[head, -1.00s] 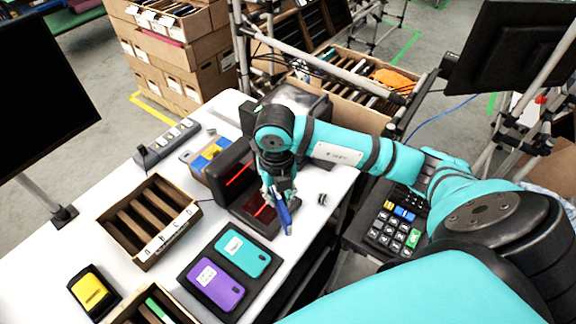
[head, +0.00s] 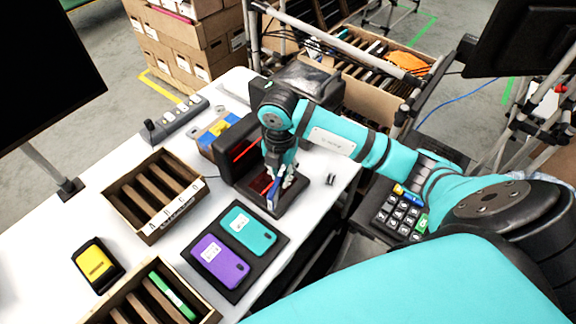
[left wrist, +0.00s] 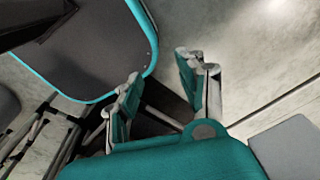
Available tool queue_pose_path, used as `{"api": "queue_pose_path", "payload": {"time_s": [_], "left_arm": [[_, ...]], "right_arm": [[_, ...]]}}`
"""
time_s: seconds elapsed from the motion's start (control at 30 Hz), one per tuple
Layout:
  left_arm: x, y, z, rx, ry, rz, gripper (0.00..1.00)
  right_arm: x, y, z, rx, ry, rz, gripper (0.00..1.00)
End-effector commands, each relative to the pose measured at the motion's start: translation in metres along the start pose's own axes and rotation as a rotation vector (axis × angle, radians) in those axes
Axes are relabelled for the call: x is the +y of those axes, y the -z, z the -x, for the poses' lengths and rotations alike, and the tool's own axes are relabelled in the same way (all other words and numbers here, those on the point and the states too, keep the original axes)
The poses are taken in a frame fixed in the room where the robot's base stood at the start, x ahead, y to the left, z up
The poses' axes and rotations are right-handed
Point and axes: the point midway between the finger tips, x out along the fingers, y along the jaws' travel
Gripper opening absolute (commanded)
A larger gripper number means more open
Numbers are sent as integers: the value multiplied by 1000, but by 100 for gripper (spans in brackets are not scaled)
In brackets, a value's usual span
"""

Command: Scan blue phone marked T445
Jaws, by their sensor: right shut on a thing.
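My right gripper (head: 276,178) is shut on a blue phone (head: 272,194) and holds it steeply tilted at the black scanner (head: 293,202). The phone is in front of the upright part of the scanner and over its base. Red light lines show on the scanner. The phone's marking cannot be read, and whether it touches the base cannot be told. My left gripper (left wrist: 162,88) is open and empty in the left wrist view, with grey floor beyond it; it does not show in the head view.
A dark mat (head: 274,262) holds a purple phone (head: 220,262) and a teal phone (head: 249,231). An upper slotted carton (head: 148,232) and a lower carton (head: 207,314) with a green item stand left. A yellow-black device (head: 95,262), power strip (head: 176,122) and keypad (head: 400,215) are nearby.

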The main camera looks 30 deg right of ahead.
Motion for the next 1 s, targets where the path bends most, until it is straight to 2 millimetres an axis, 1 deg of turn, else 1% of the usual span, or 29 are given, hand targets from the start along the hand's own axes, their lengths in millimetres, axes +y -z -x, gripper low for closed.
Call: {"api": "queue_pose_path", "payload": {"time_s": [0.03, 0.1, 0.53, 0.67, 1.0], "left_arm": [[0, 0, -4, 0, 0, 0, 40], [0, 0, -5, 0, 0, 0, 40], [0, -1, -2, -1, 0, 0, 40], [0, 0, 6, -1, 0, 0, 40], [0, 2, 31, -2, 0, -1, 40]], "right_arm": [[2, -1, -3, 0, -1, 0, 0], [4, -1, -4, -1, 0, 0, 0], [5, -2, -2, -1, 0, 1, 0], [5, -2, 9, -1, -1, 1, 0], [5, -2, 43, -1, -1, 2, 0]]}}
